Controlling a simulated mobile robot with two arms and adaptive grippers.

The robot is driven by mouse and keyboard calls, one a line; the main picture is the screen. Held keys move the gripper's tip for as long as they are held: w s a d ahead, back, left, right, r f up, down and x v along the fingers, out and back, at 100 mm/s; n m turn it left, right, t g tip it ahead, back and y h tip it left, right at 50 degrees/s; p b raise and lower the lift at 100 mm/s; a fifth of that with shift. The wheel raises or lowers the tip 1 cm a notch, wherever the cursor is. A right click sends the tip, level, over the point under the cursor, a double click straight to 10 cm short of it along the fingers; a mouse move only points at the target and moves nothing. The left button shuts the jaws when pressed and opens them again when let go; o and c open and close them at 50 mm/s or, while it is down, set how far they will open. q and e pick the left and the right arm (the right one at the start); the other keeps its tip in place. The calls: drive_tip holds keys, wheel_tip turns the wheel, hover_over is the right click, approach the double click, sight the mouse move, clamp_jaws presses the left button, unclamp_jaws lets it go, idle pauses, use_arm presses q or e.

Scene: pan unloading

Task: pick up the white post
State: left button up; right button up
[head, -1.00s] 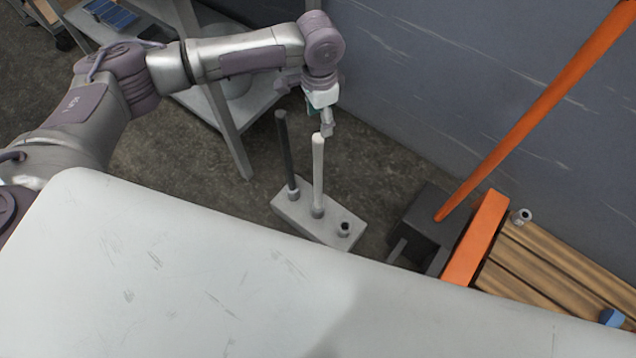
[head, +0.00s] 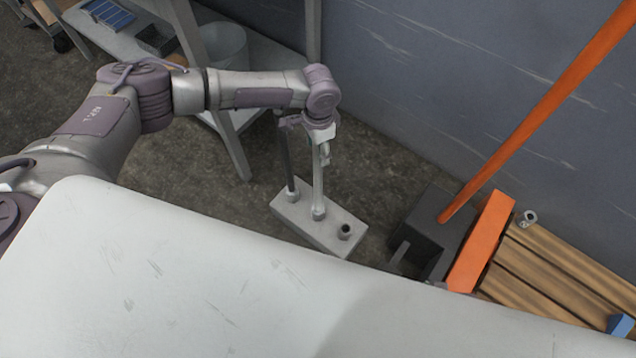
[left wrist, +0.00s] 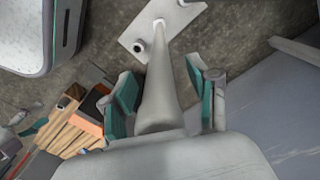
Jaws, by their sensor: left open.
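The white post (head: 318,190) stands upright in a pale base block (head: 325,238) on the floor. A dark post (head: 287,165) stands in the same block to its left, and an empty-looking socket (head: 345,231) is at its right end. My left gripper (head: 322,155) is at the upper part of the white post, pointing down. In the left wrist view the white post (left wrist: 158,90) runs between the two teal-padded fingers of my left gripper (left wrist: 163,95), which are apart on either side of it. The post's top is hidden. My right gripper is not in view.
My white body surface fills the foreground. An orange-handled pallet jack (head: 480,240) and wooden pallet (head: 560,275) stand to the right. A grey shelf (head: 240,95) with a bucket (head: 225,45) is behind my left arm. A wall closes the back.

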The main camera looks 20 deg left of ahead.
use_arm(q)
drive_tip(key=shift+f, duration=0.3)
drive_tip(key=shift+r, duration=0.1)
clamp_jaws()
